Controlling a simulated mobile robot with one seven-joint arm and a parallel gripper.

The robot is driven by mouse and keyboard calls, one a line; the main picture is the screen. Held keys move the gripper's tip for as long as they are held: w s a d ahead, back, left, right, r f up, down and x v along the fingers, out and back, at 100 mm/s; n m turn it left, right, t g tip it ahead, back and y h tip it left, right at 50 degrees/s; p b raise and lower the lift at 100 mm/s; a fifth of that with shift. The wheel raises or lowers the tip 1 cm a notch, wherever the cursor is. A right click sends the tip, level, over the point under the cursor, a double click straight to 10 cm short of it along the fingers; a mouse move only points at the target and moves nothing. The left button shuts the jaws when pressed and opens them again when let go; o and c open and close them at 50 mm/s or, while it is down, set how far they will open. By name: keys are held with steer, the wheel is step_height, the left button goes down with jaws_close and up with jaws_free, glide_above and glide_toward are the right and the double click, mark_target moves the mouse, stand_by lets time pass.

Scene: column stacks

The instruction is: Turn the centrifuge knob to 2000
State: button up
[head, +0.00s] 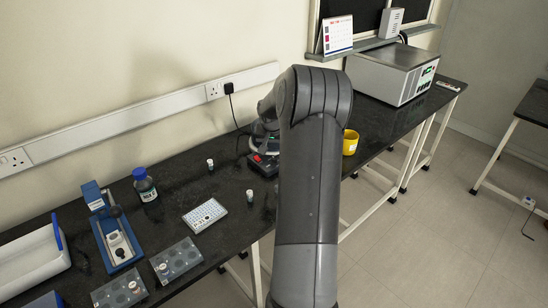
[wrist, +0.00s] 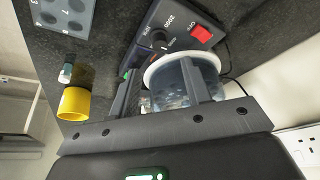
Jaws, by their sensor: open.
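The centrifuge's dark front panel (wrist: 180,30) shows at the top of the wrist view, with a "2000" mark, other small print and a red switch (wrist: 201,33). A small dark knob (wrist: 159,43) seems to sit beside the print; its pointer is too small to read. The centrifuge's round clear bowl with a white rim (wrist: 172,72) lies below the panel. My gripper (wrist: 161,72) is open, its fingers in front of the bowl and pointing towards the panel. I cannot tell if they touch. In the head view my arm hides most of the centrifuge (head: 263,162).
A yellow cup (head: 350,142) stands right of my arm. A small vial (head: 250,196) and a white tube plate (head: 205,215) are on the bench, left of my arm. A blue-capped bottle (head: 145,185) stands further left. A large boxy instrument (head: 392,72) stands at the far right end.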

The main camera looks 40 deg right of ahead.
mark_target(274, 158)
steer(key=x, duration=0.8)
jaws_close()
stand_by(0.4)
